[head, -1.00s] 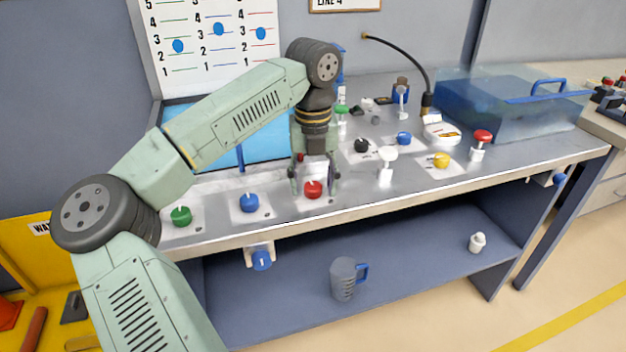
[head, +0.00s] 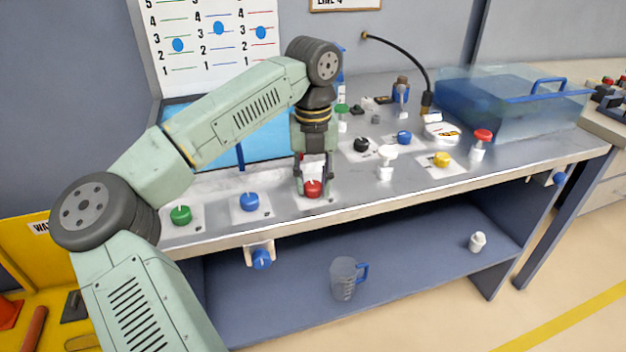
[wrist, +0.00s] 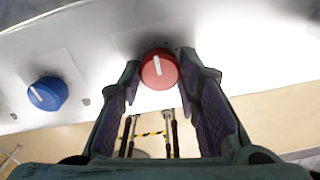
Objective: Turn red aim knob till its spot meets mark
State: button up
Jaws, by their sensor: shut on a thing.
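The red knob (head: 313,189) sits on a pale plate near the front edge of the bench. My gripper (head: 313,184) points down over it, with its fingers closed in on the knob's two sides. In the wrist view the red knob (wrist: 159,73) lies between the fingertips and carries a white line pointing roughly up the picture. Small dark marks show on the plate around it, too small to read.
A blue knob (head: 249,202) and a green knob (head: 181,215) stand to the left along the front edge. White posts (head: 386,163), a yellow knob (head: 441,159) and a clear blue bin (head: 490,105) are to the right. A jug (head: 344,279) stands on the shelf below.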

aim_at(313, 185)
jog(key=m, duration=0.4)
jog(key=shift+b, duration=0.35)
jog(key=shift+w+m, duration=0.1)
jog(key=shift+m, duration=1.4)
jog(key=shift+r, duration=0.1)
jog(key=o, duration=1.1)
jog(key=shift+o, duration=0.2)
notch_tip(313, 185, up, 12)
